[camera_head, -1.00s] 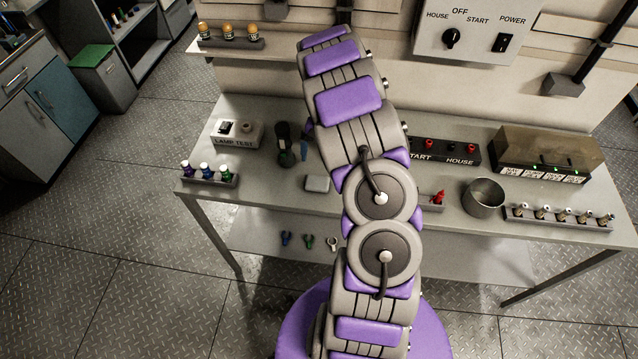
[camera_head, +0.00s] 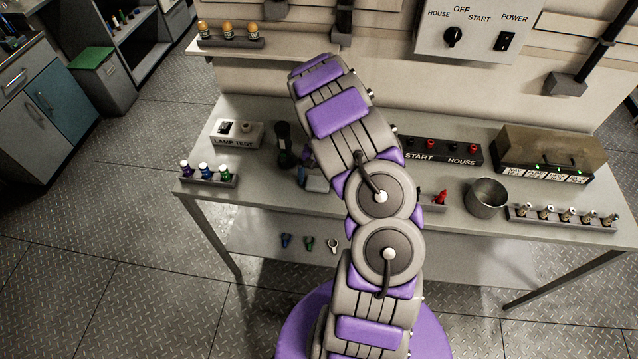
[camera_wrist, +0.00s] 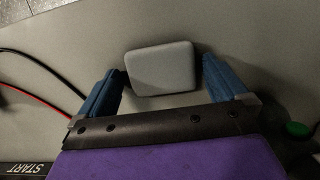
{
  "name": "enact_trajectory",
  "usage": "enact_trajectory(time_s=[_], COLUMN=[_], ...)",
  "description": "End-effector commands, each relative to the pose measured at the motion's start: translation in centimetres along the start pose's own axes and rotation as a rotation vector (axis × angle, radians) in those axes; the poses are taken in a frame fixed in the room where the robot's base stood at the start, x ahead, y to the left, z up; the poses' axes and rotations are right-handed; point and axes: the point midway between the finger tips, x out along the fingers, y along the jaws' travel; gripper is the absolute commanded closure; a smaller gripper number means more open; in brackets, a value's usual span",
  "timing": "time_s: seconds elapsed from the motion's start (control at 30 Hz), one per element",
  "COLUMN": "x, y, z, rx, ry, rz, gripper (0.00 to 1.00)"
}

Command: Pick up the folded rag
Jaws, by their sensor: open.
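The folded rag (camera_wrist: 162,68) is a pale grey, rounded rectangular pad lying flat on the bench top. In the wrist view it lies between the two blue fingers of my gripper (camera_wrist: 160,75). The fingers are open, one at each short side of the rag, with the left one very close to it. I cannot tell whether either finger touches it. In the head view the rag (camera_head: 317,184) is partly hidden by my gripper and arm, which reach down over it.
A dark bottle-like item (camera_head: 284,145) stands close to the left of my gripper. The lamp test box (camera_head: 237,134) and a rack of small bottles (camera_head: 209,177) are further left. A metal cup (camera_head: 486,198) stands to the right. Red and black cables (camera_wrist: 45,85) run nearby.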

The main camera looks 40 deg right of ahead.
Motion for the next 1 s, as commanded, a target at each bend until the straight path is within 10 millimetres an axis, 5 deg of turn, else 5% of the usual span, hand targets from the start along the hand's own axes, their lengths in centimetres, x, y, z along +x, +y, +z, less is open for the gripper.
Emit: enact_trajectory(time_s=[0.07,0.6,0.87,1.0], x=[0.0,0.1,-0.2,-2.1], y=[-0.1,0.2,0.1,0.1], z=[0.1,-0.2,-0.2,0.2], rx=[-0.001,0.000,0.000,-0.002], ry=[-0.001,-0.003,-0.003,0.002], rz=[0.001,-0.002,-0.002,-0.002], gripper=[0.00,0.50,0.50,0.50])
